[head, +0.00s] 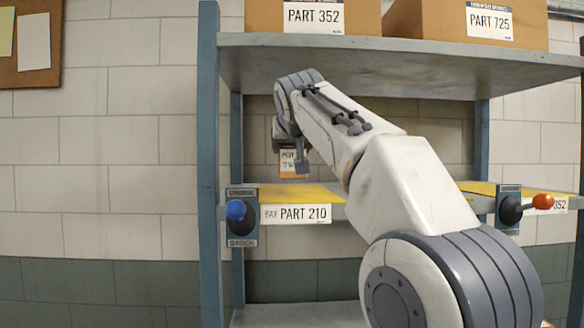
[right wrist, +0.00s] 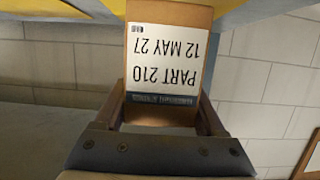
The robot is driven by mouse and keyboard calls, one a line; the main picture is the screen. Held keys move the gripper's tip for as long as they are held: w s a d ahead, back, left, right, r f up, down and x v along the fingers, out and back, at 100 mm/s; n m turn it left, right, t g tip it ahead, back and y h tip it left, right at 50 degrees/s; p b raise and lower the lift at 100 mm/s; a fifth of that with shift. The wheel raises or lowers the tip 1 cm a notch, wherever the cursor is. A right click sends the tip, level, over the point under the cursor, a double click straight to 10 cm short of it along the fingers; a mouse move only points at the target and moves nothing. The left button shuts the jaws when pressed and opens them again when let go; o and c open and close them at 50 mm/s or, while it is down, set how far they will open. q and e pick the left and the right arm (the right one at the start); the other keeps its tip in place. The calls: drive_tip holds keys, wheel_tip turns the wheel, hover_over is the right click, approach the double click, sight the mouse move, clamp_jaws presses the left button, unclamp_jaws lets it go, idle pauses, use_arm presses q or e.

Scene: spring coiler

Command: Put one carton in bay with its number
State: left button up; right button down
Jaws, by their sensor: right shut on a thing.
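A brown carton (head: 286,172) with a white label shows in the head view, partly hidden by my gripper. In the right wrist view the carton (right wrist: 168,60) has an upside-down label reading PART 210, 12 MAY 27. My right gripper (right wrist: 160,108) is shut on this carton, with one finger on each side. In the head view my right gripper (head: 293,150) is at the middle shelf level, above the bay labelled PART 210 (head: 296,214). I cannot tell whether the carton touches the yellow bay floor (head: 300,194). My left gripper is not in view.
The upper shelf (head: 400,68) holds a PART 352 carton (head: 262,16) and a PART 725 carton (head: 430,18), just above my arm. A blue-knobbed lever (head: 237,211) and an orange-knobbed lever (head: 541,202) stick out at the middle shelf's front. A post (head: 209,150) stands at left.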

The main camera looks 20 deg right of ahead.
sight(292, 163)
drive_tip(key=shift+f+b, duration=0.4)
drive_tip(key=shift+f, duration=1.4)
drive_tip(key=shift+s+f, duration=0.1)
drive_tip(key=shift+f, duration=0.1)
unclamp_jaws()
drive_tip(key=shift+r, duration=0.15)
drive_tip(key=b+v, duration=0.3)
drive_tip(key=v, duration=0.7)
drive_tip(key=shift+s+a, duration=0.15)
drive_tip(key=shift+s, duration=0.05)
drive_tip(key=shift+b+v, duration=0.3)
drive_tip(key=shift+v, duration=0.45)
